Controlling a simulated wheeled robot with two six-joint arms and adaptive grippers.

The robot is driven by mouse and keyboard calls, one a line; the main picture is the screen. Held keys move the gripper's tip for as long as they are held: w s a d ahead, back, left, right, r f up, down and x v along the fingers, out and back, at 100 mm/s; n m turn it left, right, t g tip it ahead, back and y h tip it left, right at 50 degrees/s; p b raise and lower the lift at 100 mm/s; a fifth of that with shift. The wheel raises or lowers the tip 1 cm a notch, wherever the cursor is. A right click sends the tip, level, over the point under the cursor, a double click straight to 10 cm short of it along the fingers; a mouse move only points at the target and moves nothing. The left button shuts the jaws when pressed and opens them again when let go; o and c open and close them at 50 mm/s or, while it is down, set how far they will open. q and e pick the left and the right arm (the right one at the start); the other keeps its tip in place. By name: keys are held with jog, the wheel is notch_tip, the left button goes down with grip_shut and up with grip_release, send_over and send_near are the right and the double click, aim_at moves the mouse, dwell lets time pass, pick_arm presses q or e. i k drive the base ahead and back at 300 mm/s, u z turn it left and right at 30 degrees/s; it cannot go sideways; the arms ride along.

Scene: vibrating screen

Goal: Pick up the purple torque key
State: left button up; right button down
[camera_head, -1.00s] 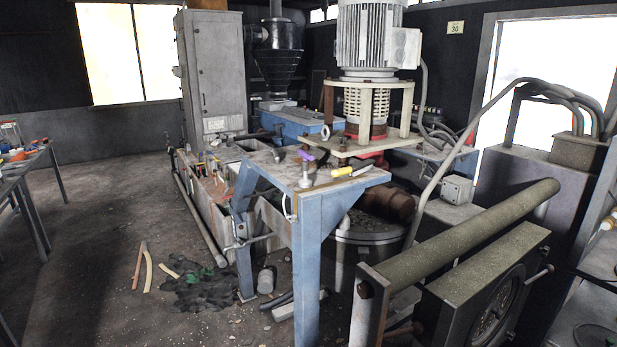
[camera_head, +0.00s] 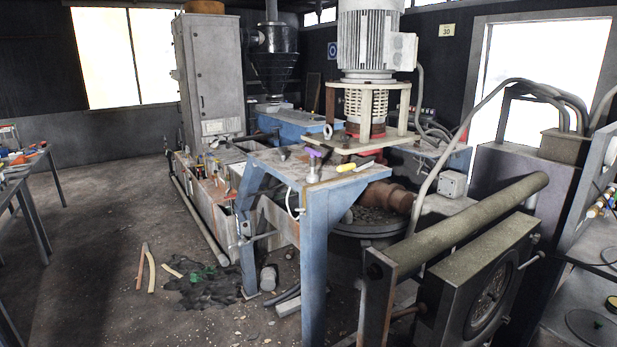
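The purple torque key (camera_head: 313,154) stands on the top of the blue steel stand (camera_head: 330,190), in the middle of the head view. It has a purple cross handle on top and a grey metal shaft below. A yellow-handled tool (camera_head: 347,167) lies on the same top, to its right. A dark tool (camera_head: 284,152) is to its left, near the back edge. Neither of my grippers shows in the view.
A large motor (camera_head: 367,40) on a plate rises behind the stand. A roller and frame (camera_head: 470,225) block the right front. A table with tools (camera_head: 22,165) is at far left. Loose sticks (camera_head: 147,267) and debris lie on the floor; open floor is on the left.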

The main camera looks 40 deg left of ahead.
aim_at(312, 177)
jog(key=u, duration=0.65)
jog(key=i, duration=1.1)
jog(key=z, duration=0.45)
